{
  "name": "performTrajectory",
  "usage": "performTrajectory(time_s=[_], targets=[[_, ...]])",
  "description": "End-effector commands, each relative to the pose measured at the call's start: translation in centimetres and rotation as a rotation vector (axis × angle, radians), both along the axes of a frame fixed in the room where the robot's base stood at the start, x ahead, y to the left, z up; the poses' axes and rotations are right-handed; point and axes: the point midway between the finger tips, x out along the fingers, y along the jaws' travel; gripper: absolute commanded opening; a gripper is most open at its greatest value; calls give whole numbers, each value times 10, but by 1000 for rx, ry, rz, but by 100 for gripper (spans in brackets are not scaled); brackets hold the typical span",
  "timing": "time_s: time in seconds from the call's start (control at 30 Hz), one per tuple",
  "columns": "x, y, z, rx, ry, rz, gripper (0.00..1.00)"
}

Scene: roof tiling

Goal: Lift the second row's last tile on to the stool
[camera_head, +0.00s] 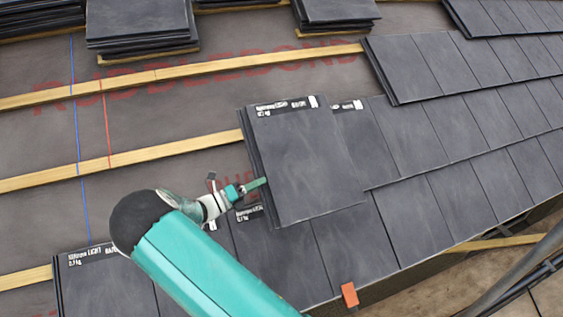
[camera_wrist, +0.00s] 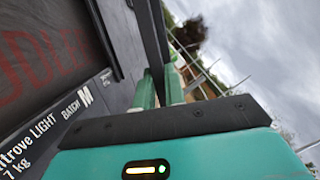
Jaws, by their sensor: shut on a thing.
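A dark grey tile (camera_head: 305,165) with a white label strip lies tilted over the laid tiles at the middle of the head view. My gripper (camera_head: 259,184) is at its left edge and shut on it. In the wrist view my gripper's green fingers (camera_wrist: 160,88) close on a dark slab edge (camera_wrist: 148,35). Several thin dark edges show along the held tile's left side; I cannot tell whether they are other tiles under it. The second row (camera_head: 395,140) runs right from behind the held tile. I cannot make out a stool.
Tile stacks (camera_head: 143,25) stand on the battens at the top. Bare battens (camera_head: 130,160) and underlay (camera_head: 150,115) lie open to the left. Bottom-row tiles (camera_head: 350,245) lie below, with an orange block (camera_head: 349,294) at the eave. A dark pole (camera_head: 515,275) crosses bottom right.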

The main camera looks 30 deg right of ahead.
Motion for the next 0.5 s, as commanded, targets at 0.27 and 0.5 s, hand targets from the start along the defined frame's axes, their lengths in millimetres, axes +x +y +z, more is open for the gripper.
performTrajectory(time_s=[0.27, 0.5], targets=[[-16, 3, 11, -3, -2, 0, 0], [-30, 6, 18, -4, -2, -1, 0]])
